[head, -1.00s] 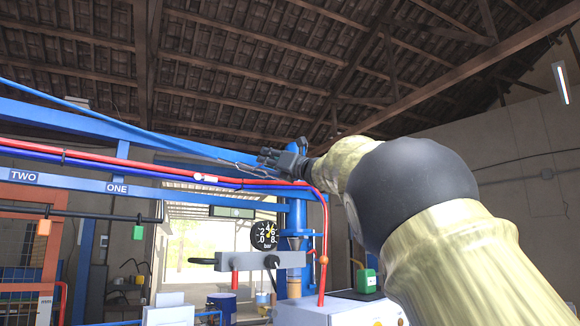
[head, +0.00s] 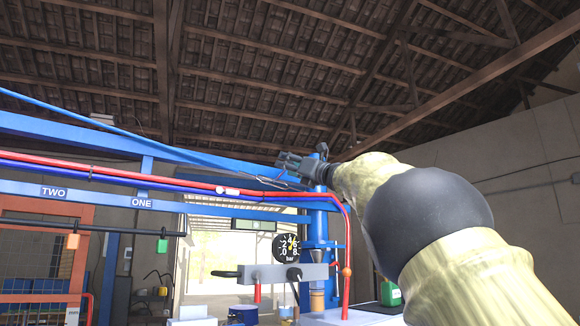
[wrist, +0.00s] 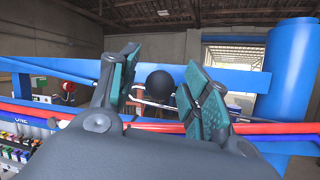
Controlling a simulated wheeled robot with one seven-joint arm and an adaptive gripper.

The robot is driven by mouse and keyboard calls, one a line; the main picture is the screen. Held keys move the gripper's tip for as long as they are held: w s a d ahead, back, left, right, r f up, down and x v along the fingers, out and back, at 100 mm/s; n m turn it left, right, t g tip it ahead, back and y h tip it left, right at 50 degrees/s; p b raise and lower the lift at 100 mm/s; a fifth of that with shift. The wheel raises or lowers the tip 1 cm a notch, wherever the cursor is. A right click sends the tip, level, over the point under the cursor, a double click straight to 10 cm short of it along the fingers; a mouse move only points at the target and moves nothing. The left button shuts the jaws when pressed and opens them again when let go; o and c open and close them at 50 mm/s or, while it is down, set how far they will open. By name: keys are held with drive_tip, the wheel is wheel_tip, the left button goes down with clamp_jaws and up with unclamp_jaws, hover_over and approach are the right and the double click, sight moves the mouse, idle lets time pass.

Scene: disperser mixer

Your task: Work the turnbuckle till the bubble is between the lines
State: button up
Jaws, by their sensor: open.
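My gripper (head: 290,160) is open, high by the top of the blue post (head: 318,230). In the wrist view its two teal-padded fingers (wrist: 160,85) stand apart, with a dark round knob (wrist: 160,84) and thin pale metal seen between them; I cannot tell whether they touch it. A thin metal frame, apparently the turnbuckle (head: 262,180), lies along the sloping blue tie (head: 200,149), just left of and below my gripper in the head view. A small greenish level (head: 255,224) hangs under the blue beam. Its bubble and lines are too small to read.
A red pipe (head: 130,178) and a blue pipe run along the beam (head: 100,193) below my gripper. A round bar gauge (head: 289,247) and a grey bracket (head: 270,273) sit lower by the post. The space above, under the roof, is free.

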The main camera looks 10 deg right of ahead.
drive_tip(key=shift+f, duration=0.1)
drive_tip(key=v, duration=1.2)
idle(0.5)
